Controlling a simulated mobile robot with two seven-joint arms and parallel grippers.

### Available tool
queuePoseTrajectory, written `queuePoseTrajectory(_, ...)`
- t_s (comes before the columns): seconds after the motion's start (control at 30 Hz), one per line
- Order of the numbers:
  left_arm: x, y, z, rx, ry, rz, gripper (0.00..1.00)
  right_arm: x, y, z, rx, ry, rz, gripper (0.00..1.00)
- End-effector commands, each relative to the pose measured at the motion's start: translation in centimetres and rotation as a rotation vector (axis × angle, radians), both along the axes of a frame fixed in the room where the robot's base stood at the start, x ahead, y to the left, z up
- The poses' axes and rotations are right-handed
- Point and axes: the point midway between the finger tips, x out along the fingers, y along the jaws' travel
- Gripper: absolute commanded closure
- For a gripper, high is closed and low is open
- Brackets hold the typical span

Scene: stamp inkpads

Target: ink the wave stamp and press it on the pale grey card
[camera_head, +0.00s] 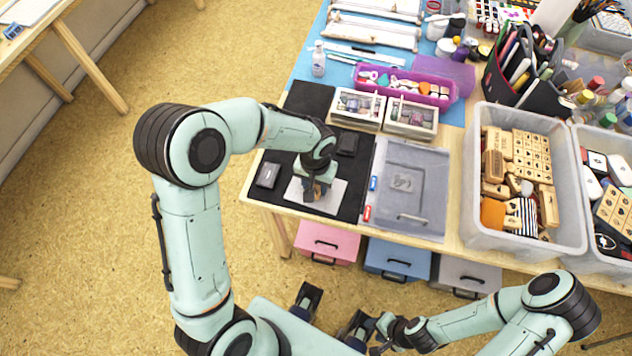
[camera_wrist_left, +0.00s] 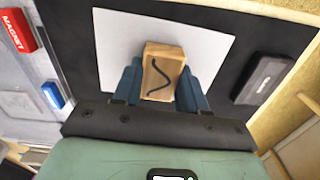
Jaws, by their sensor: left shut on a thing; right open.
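The wave stamp (camera_wrist_left: 162,72) is a small wooden block with a dark wavy line on its visible face. My left gripper (camera_head: 313,189) is shut on it, with a blue finger on each side. The left gripper holds the stamp over the pale grey card (camera_head: 332,198), which lies on a black mat (camera_head: 308,102); the card (camera_wrist_left: 118,35) surrounds the block in the wrist view. I cannot tell whether the stamp touches the card. A dark inkpad (camera_head: 268,175) lies left of the card, another (camera_head: 347,143) behind it. My right gripper (camera_head: 367,340) is open, low, away from the table.
A translucent grey lidded box (camera_head: 425,165) stands right of the mat, with a red magnet (camera_wrist_left: 17,30) and a blue one beside the mat. A bin (camera_head: 573,240) of wooden stamps is farther right. White-framed boxes (camera_head: 357,107) stand behind the mat.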

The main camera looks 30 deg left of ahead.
Motion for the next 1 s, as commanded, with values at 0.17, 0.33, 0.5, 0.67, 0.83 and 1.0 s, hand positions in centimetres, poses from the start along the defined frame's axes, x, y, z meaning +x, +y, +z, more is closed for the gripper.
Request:
queuePoseTrajectory(0.17, 0.1, 0.0, 0.7, -0.001, -0.003, 0.0, 0.8, 0.1, 0.0, 0.4, 0.001, -0.002, 0.0, 0.57)
queuePoseTrajectory(0.33, 0.1, 0.0, 0.9, 0.0, -0.004, 0.0, 0.8, 0.2, 0.0, 0.5, 0.0, -0.002, 0.0, 0.57)
queuePoseTrajectory(0.5, 0.1, 0.0, 0.9, 0.0, -0.004, 0.0, 0.8, 0.2, 0.0, 0.5, 0.0, -0.002, 0.0, 0.57)
queuePoseTrajectory(0.67, 0.2, 0.0, 1.3, -0.001, -0.005, 0.0, 0.8, 0.3, 0.0, 0.7, 0.0, -0.003, 0.0, 0.57)
queuePoseTrajectory(0.83, 0.2, 0.0, 2.6, -0.001, -0.006, -0.001, 0.8, 0.6, 0.0, 1.6, 0.0, -0.007, 0.0, 0.57)
queuePoseTrajectory(1.0, 0.2, 0.0, 4.0, 0.0, -0.007, -0.001, 0.8, 1.0, 0.0, 2.6, 0.0, -0.012, 0.0, 0.57)
